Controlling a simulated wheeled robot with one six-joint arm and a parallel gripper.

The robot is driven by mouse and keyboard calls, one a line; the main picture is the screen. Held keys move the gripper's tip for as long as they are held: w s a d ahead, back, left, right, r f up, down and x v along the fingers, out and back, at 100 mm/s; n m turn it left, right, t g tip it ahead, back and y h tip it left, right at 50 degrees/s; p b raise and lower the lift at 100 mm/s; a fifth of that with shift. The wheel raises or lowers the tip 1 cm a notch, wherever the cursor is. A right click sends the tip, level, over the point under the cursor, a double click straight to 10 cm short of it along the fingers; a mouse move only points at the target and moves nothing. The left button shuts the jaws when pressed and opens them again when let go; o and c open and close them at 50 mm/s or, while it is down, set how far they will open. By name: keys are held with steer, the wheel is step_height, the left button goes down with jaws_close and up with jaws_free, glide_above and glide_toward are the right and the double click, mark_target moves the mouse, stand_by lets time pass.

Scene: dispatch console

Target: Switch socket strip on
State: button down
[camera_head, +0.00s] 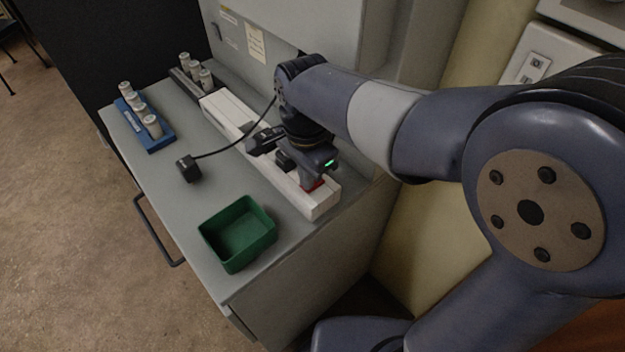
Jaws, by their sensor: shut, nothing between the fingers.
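The white socket strip (228,112) lies lengthwise on the grey console top, running from the back left to the front right. The gripper and wrist hide part of the strip. A black plug (187,168) with a cable lies on the console top left of the strip.
A green open bin (238,234) stands near the front edge. A blue rack (146,124) with several pale cylinders stands at the left, and a dark rack (190,74) with similar cylinders behind it. A grey cabinet wall rises behind the strip. Bare top lies between plug and bin.

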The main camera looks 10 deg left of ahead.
step_height(320, 180, up, 7)
steer(key=p, duration=0.6)
stand_by(0.3)
steer(key=shift+f, duration=0.2)
steer(key=shift+f+b, duration=2.95)
steer(key=shift+f, duration=0.35)
steer(key=shift+r, duration=0.1)
